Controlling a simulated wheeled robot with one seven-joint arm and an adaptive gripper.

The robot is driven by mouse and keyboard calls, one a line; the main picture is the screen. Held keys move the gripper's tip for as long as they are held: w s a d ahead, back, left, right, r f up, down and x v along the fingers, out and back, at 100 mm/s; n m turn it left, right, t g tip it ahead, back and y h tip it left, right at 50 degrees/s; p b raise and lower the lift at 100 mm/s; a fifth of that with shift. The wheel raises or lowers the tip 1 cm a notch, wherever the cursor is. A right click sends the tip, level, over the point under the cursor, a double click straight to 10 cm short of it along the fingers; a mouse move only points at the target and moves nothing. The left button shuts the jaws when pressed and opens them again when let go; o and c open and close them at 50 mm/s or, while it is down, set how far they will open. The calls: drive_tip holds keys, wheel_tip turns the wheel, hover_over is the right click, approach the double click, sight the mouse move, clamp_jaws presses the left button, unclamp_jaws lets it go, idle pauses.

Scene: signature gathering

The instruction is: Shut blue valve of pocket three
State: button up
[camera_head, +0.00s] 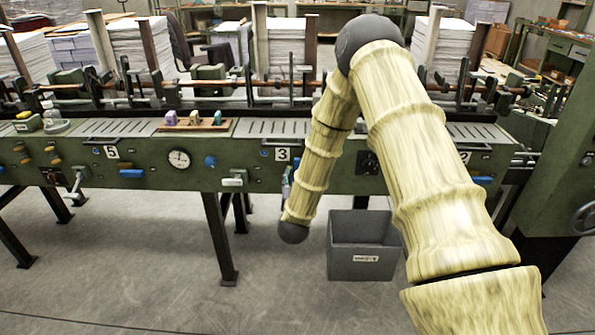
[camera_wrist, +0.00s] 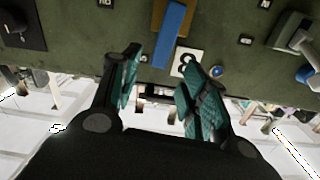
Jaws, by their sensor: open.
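The wrist view looks at the green panel upside down. The blue valve of pocket three (camera_wrist: 172,35) is a flat blue lever next to the white label "3" (camera_wrist: 185,62). Its long side runs nearly upright in that view, slightly tilted. My gripper (camera_wrist: 160,88) is open and empty, with teal finger pads spread apart. The lever stands ahead of the gap between the fingers; I see no clear contact. In the head view the label "3" (camera_head: 283,154) shows left of my arm.
A small blue knob (camera_wrist: 217,72) sits beside the label. A pale-handled lever (camera_head: 232,182) is left of pocket three. Another blue lever (camera_head: 131,173) is horizontal under label "5". A grey bin (camera_head: 366,262) stands on the floor below. Floor in front is clear.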

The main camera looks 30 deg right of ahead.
drive_tip(key=shift+v, duration=1.55)
